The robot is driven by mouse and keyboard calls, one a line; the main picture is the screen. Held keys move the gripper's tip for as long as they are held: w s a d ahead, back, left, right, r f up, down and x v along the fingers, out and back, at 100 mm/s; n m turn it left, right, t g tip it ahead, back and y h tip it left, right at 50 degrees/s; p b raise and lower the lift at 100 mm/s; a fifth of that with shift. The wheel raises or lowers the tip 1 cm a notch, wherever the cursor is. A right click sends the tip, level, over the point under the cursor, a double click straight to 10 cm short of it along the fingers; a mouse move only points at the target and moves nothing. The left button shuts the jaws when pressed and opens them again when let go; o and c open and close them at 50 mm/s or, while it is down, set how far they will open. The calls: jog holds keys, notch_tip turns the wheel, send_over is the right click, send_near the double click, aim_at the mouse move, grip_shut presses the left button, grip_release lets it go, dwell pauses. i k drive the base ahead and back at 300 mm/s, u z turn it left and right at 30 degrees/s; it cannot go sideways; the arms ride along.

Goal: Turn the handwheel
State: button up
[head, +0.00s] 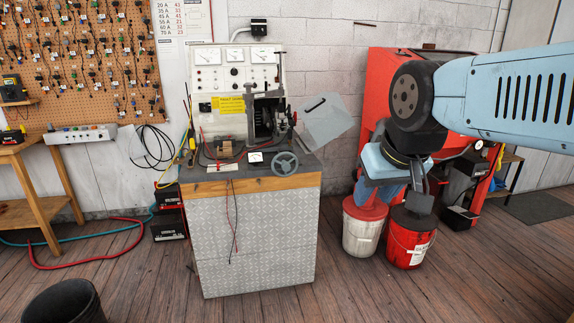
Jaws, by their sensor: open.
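The handwheel (285,163) is a grey-green spoked wheel. It stands at the front right corner of the test bench top (270,183), facing the room. My gripper (420,188) is at the right, at the end of my light blue arm, hanging above the buckets and well to the right of the handwheel. It is open, with a dark finger pointing down; nothing shows held in it. The other finger is hard to make out. Nothing covers the front of the handwheel.
The bench carries a gauge panel (236,70), a small meter (255,158) and loose leads. A tilted grey panel (324,120) sticks out at its right. A white bucket (362,228) and a red bucket (408,240) stand below my gripper. The floor before the bench is clear.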

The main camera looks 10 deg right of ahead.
aim_at(286, 166)
jog(key=i, duration=0.9)
jog(key=u, duration=0.05)
